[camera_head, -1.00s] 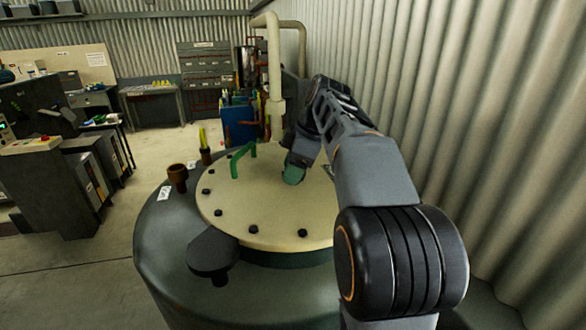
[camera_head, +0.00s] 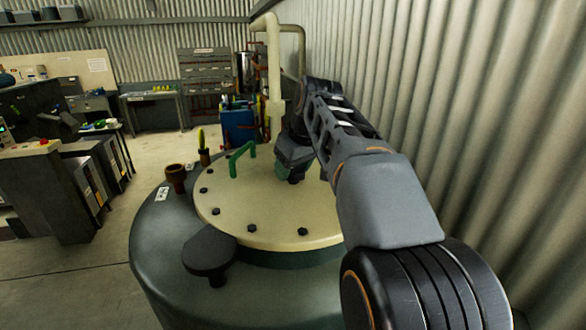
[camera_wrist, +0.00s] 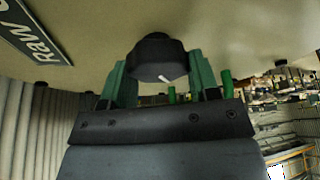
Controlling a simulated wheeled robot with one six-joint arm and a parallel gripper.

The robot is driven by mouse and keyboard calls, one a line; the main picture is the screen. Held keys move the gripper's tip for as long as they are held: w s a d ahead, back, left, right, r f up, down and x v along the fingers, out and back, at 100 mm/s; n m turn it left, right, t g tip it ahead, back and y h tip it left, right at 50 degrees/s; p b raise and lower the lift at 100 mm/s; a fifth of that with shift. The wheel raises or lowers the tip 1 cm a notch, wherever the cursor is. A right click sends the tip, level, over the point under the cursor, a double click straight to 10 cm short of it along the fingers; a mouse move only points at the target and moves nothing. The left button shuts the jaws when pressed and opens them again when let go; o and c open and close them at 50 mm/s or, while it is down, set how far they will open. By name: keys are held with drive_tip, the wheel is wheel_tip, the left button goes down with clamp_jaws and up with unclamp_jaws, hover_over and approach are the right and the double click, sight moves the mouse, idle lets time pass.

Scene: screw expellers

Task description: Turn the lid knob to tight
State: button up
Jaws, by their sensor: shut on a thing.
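The lid knob (camera_wrist: 157,52) is black with a white pointer line and sits on the pale lid, which fills the top of the wrist view. My gripper (camera_wrist: 158,66) has its two green fingers closed on opposite sides of the knob. In the head view my gripper (camera_head: 290,170) is low over the right back part of the cream lid (camera_head: 240,212), and the knob is mostly hidden there. The lid lies on the dark round tank (camera_head: 160,245) with several black bolts around its rim. I cannot read any tight mark.
A green handle (camera_head: 240,160) stands on the lid left of my gripper. A brown cup-like fitting (camera_head: 176,178) and a dark round pad (camera_head: 210,250) are at the tank's left. A pale pipe (camera_head: 274,70) rises behind. The corrugated wall (camera_head: 480,120) is close on the right.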

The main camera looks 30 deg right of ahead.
drive_tip(key=m+h, duration=0.1)
drive_tip(key=m, duration=0.3)
drive_tip(key=shift+h, duration=0.4)
drive_tip(key=shift+d+m+h, duration=0.1)
drive_tip(key=shift+m+h, duration=0.5)
drive_tip(key=shift+m, duration=1.3)
drive_tip(key=shift+p, duration=0.3)
drive_tip(key=o, duration=0.9)
drive_tip(key=v, duration=0.7)
drive_tip(key=p+v, duration=0.1)
drive_tip(key=v, duration=0.5)
drive_tip(key=shift+a+r, duration=0.2)
drive_tip(key=shift+r, duration=0.25)
